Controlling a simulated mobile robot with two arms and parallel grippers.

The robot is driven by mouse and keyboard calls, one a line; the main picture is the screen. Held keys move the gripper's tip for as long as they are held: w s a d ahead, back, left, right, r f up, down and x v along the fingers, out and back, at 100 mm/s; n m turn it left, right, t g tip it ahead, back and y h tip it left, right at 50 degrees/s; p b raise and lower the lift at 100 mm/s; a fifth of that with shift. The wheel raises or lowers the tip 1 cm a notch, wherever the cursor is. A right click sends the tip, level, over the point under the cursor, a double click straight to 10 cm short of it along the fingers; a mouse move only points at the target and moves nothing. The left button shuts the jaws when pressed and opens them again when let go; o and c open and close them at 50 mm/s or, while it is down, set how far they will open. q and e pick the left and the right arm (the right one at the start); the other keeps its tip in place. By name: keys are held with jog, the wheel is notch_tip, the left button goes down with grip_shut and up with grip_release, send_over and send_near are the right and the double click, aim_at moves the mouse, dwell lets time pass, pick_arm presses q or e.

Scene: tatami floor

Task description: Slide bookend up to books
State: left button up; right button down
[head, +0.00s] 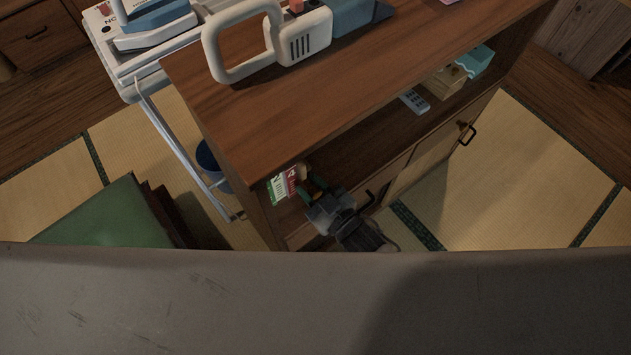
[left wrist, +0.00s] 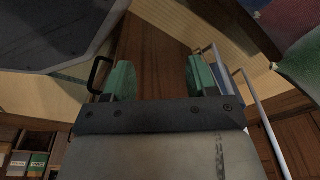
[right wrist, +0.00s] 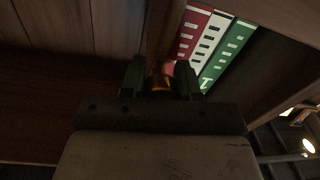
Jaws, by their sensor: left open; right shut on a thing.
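Upright books, a red one (head: 291,182) beside white and green ones, stand at the near left end of the shelf under the cabinet top. In the right wrist view the red book (right wrist: 190,35), white book (right wrist: 210,45) and green book (right wrist: 231,50) show close beyond the fingers. My right gripper (head: 311,184) reaches into the shelf beside them. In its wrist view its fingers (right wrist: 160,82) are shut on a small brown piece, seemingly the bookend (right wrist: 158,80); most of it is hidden. I cannot tell whether it touches the books. My left gripper (left wrist: 161,80) is open and empty, outside the head view.
The wooden cabinet (head: 230,120) carries a white handled appliance (head: 308,38) on top. A remote (head: 413,101), a tan box (head: 445,82) and a teal box (head: 474,62) lie farther along the shelf. A white cart (head: 150,75) and a green cushion (head: 95,220) stand left.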

jog(key=shift+s, duration=0.1)
jog(key=c, duration=0.8)
grip_release()
pick_arm(q)
jog(key=shift+s+a+f+p, duration=0.2)
jog(key=shift+s+f+p, duration=0.25)
jog(key=shift+s+f, duration=0.6)
pick_arm(e)
jog(key=v, duration=1)
jog(key=shift+s+d, duration=0.25)
pick_arm(q)
jog(key=shift+w+d, duration=0.1)
jog(key=shift+d, duration=0.05)
